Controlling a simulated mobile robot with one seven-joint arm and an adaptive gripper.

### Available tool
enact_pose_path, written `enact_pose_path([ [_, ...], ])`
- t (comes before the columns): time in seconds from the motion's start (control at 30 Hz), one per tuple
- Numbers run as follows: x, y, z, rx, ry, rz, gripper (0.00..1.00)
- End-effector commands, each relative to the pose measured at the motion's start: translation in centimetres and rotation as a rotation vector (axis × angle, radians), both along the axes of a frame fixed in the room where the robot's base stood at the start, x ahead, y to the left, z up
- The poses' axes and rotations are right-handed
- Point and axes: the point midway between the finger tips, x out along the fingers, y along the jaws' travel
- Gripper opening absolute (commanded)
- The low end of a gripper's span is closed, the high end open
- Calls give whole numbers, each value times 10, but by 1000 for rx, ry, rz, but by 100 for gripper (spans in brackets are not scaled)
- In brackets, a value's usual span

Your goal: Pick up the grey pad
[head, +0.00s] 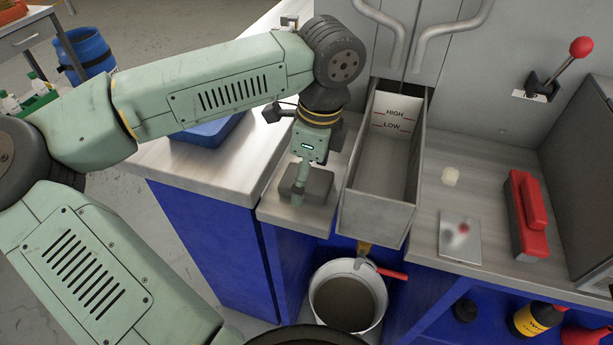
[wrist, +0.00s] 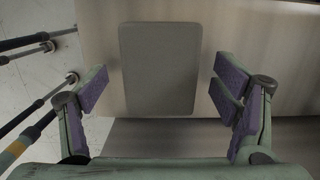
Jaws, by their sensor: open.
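The grey pad (wrist: 160,68) is a flat rounded rectangle lying on the pale worktop. In the wrist view it sits between and a little beyond my open gripper fingers, with a gap on both sides. My gripper (wrist: 165,95) has purple-lined fingers spread wide and nothing between them. In the head view my gripper (head: 299,195) is right above the grey pad (head: 318,184), on the narrow strip of worktop left of the metal trough. The gripper hides part of the pad there, and I cannot tell the exact height between them.
The open metal trough (head: 380,190) with HIGH and LOW marks stands just right of the pad. A white bucket (head: 348,297) is below it. A blue tray (head: 212,130) lies to the left. A red block (head: 528,213) and metal plate (head: 460,237) lie to the right.

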Motion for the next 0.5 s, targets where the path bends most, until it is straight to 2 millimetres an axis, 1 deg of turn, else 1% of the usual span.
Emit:
enact_pose_path([
  [0.2,0,0,-1,0,-1,0,82],
  [0.5,0,0,-1,0,-1,0,62],
])
